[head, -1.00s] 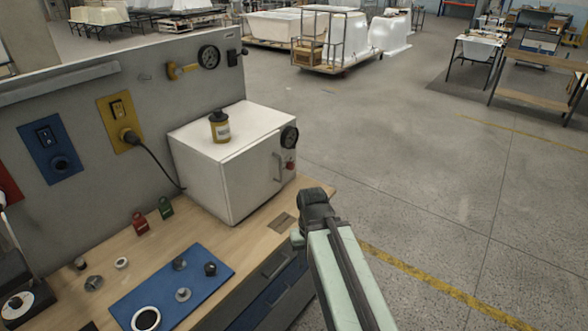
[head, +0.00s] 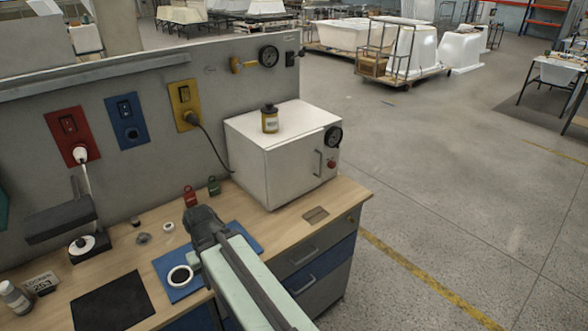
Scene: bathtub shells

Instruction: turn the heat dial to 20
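A white box-shaped oven (head: 269,163) stands at the right end of the workbench in the head view. A round black dial (head: 333,137) sits at the upper right of its front, with a door handle and a red knob (head: 332,164) below it. The dial's markings are too small to read. My gripper (head: 203,222) is over the bench, left of and in front of the oven, apart from it. My arm hides part of the blue mat. The fingers are too dark and small to tell whether they are open.
A yellow-labelled jar (head: 270,119) stands on the oven. A black cable runs from the yellow socket plate (head: 186,103) behind it. Red (head: 190,196) and green (head: 214,186) padlocks stand near the oven. A blue mat (head: 172,263) lies on the bench (head: 130,252).

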